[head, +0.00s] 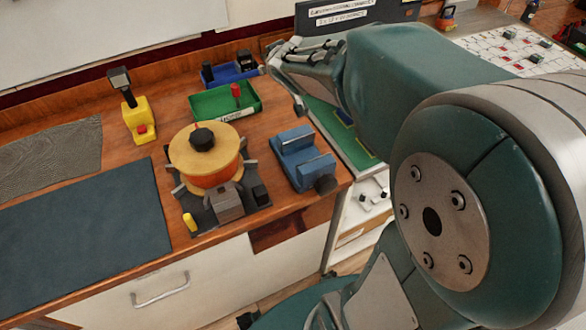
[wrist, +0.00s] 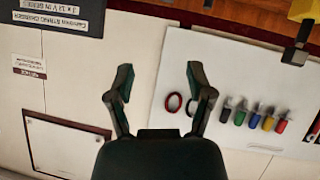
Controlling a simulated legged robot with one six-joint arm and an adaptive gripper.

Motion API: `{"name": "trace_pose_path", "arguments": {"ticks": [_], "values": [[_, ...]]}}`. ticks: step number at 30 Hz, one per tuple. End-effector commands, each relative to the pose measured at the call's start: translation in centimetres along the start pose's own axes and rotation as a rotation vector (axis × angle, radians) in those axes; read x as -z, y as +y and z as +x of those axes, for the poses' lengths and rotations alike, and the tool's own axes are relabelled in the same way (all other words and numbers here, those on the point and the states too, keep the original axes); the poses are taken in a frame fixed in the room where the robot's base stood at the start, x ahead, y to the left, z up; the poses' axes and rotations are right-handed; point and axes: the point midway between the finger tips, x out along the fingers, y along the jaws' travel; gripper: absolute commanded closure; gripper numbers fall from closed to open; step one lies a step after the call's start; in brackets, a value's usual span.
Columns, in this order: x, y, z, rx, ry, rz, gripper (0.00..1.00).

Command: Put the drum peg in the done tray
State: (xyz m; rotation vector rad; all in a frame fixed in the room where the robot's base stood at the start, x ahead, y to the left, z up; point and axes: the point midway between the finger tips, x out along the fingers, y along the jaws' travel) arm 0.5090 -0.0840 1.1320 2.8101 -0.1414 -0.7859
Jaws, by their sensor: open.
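A green tray (head: 212,106) with a white label on its front stands right of centre on the bench; the label is too small to read. A red peg (head: 236,91) stands upright in it. A wooden drum (head: 183,152) with an orange band and black knob stands on a dark base nearer the front. A yellow peg (head: 190,221) stands at the base's front left corner. I cannot tell which peg is the drum peg. My gripper (head: 284,76) is open and empty, raised right of the green tray. In the wrist view my gripper (wrist: 160,74) faces a wall; neither peg shows there.
A blue tray (head: 231,73) with black items is behind the green one. A blue clamp block (head: 302,158) stands right of the drum, a yellow lever stand (head: 138,117) behind left. A dark mat (head: 85,225) lies clear at left. A tool board (wrist: 240,95) hangs on the wall.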

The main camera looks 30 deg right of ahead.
Motion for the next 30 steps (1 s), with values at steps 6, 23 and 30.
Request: {"name": "trace_pose_path", "arguments": {"ticks": [6,23,30], "values": [[-2.7,-0.7,-6.7,-0.045,-0.137,0.057,0.32],[-13.4,-7.5,-21.1,0.171,-0.507,0.14,0.32],[-14.3,-8.1,-21.9,0.201,-0.534,0.14,0.32]]}}
